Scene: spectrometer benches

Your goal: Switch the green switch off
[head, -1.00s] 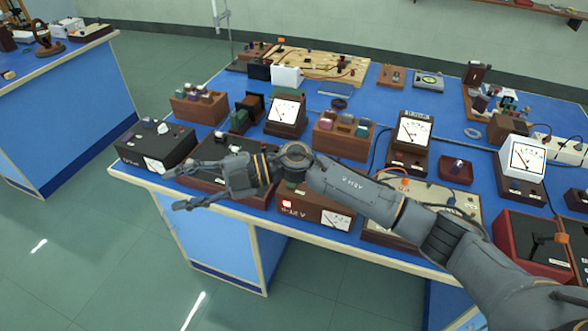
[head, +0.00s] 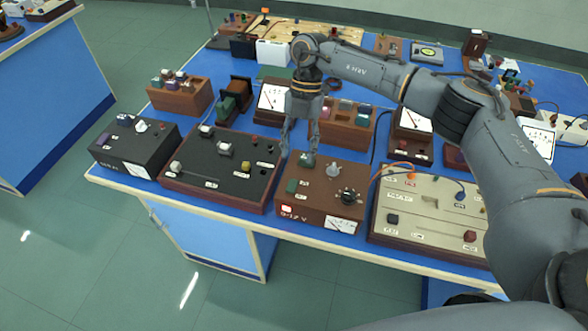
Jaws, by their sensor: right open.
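A brown power-supply box (head: 318,211) marked "0-12 V" stands at the front edge of the blue bench. A small green switch (head: 292,186) sits on the left of its sloped top. A grey-green knob (head: 307,161) is behind it, close to one fingertip. My right gripper (head: 299,153) points down with its fingers apart and empty, over the back left of this box, above and behind the green switch. I cannot tell whether a fingertip touches the knob. My left gripper is not in view.
A black-topped panel (head: 206,178) adjoins the box on the left, and a cream circuit board (head: 400,219) is on the right. Meters and wooden blocks stand close behind. A black box (head: 112,153) is at the bench's left end.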

